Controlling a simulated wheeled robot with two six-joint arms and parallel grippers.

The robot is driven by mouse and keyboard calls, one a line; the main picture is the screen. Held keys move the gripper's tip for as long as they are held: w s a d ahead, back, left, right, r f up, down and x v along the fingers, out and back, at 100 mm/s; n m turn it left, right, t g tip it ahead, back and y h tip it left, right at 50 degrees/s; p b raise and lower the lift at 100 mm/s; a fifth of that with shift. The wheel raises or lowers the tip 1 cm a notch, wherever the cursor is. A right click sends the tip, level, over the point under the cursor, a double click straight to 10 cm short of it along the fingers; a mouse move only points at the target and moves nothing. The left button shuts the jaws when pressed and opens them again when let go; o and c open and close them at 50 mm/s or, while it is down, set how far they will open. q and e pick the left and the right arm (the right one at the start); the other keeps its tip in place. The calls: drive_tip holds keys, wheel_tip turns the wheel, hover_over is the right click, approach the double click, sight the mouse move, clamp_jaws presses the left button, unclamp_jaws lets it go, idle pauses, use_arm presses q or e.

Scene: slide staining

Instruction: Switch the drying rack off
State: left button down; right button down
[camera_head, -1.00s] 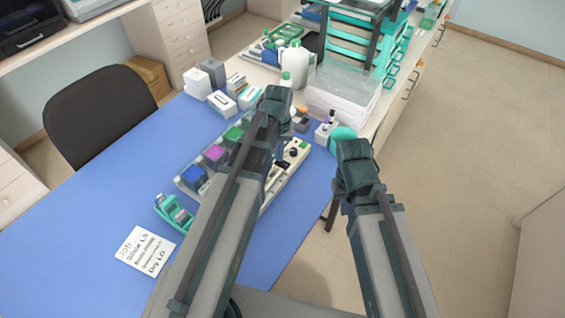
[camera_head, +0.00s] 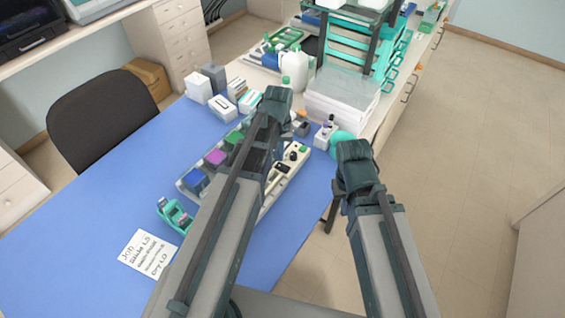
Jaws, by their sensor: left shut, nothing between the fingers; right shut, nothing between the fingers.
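A pale strip with small black controls (camera_head: 295,154) runs along the right side of the staining tray on the blue mat. Too little detail shows to tell whether it belongs to the drying rack or whether a switch is on. My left arm covers part of it. My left gripper (camera_head: 277,98) is shut and empty, in front of the tray's far end in the picture. My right gripper (camera_head: 354,150) is shut and empty, right of the strip, near the table's right edge. A tall teal rack with dark posts (camera_head: 350,44) stands at the back.
Blue (camera_head: 195,180), purple (camera_head: 215,157) and green dishes stand in the tray. A teal slide holder (camera_head: 174,215) and a written note (camera_head: 148,253) lie left of my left arm. White boxes (camera_head: 222,108), a white bottle (camera_head: 297,76) and a clear bin (camera_head: 342,98) stand behind. The left mat is clear.

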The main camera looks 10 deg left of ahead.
sight(280, 166)
use_arm(q)
wheel_tip(280, 166, up, 5)
drive_tip(key=p, duration=0.4)
drive_tip(key=shift+f, duration=0.2)
drive_tip(key=shift+s+d+f, duration=0.1)
drive_tip(key=shift+s+d, duration=0.1)
drive_tip(key=shift+s, duration=0.05)
drive_tip(key=s+d+f+m+b, duration=0.1)
drive_tip(key=s+d+m, duration=0.2)
drive_tip(key=s+d, duration=0.2)
drive_tip(key=s+d+f+m+y+b, duration=0.1)
drive_tip(key=s+d+m+b, duration=0.1)
drive_tip(key=s+d, duration=0.3)
drive_tip(key=s, duration=0.3)
drive_tip(key=shift+s+f+m, duration=0.25)
drive_tip(key=shift+s+m, duration=0.15)
